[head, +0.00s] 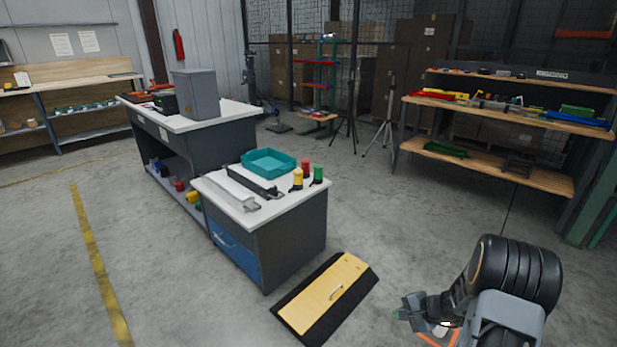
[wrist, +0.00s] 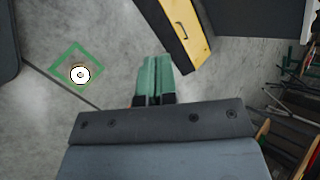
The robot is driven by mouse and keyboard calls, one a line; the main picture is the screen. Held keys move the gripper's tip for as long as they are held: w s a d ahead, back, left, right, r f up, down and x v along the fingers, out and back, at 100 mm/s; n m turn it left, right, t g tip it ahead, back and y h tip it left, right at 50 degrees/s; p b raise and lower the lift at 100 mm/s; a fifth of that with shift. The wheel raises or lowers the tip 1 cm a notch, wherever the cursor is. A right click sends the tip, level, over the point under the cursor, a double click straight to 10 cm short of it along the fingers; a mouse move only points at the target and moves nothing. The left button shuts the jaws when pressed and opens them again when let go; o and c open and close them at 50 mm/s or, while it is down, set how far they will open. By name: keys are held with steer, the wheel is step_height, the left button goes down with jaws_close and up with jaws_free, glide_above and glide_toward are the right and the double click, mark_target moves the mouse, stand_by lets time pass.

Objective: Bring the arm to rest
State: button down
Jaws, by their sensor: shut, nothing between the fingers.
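My arm shows at the lower right of the head view, folded low over the concrete floor. My gripper (head: 402,312) is at its left end, to the right of a yellow-topped ramp and apart from it. In the wrist view my gripper (wrist: 154,75) points over bare floor, its two green fingers together with nothing between them.
The yellow-topped ramp (head: 328,292) with dark edges lies on the floor before a low cabinet (head: 291,240). A teal tray (head: 269,162) sits on that cabinet. A wooden rigging bench (head: 487,172) stands at the right.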

steer(key=s+a+r+n+g+p, duration=0.1)
steer(key=a+r+n+p, duration=0.15)
steer(key=r, duration=0.55)
steer(key=s+a+r+n+g+p, duration=0.1)
steer(key=a+r+p, duration=0.2)
steer(key=r, duration=0.5)
steer(key=s+a+r+n+h+p, duration=0.1)
steer(key=s+r+p, duration=0.4)
steer(key=r, duration=0.5)
steer(key=s+a+r+n+h+p, duration=0.2)
steer(key=s+r+n+p, duration=0.3)
steer(key=r, duration=0.6)
steer(key=s+a+r+n+h+p, duration=0.2)
steer(key=s+r+n+h+p, duration=0.1)
steer(key=r, duration=0.8)
steer(key=s+h+p, duration=0.1)
steer(key=s+p, duration=0.1)
steer(key=p, duration=0.1)
steer(key=shift+s+a+t, duration=0.25)
steer(key=shift+s+t, duration=0.05)
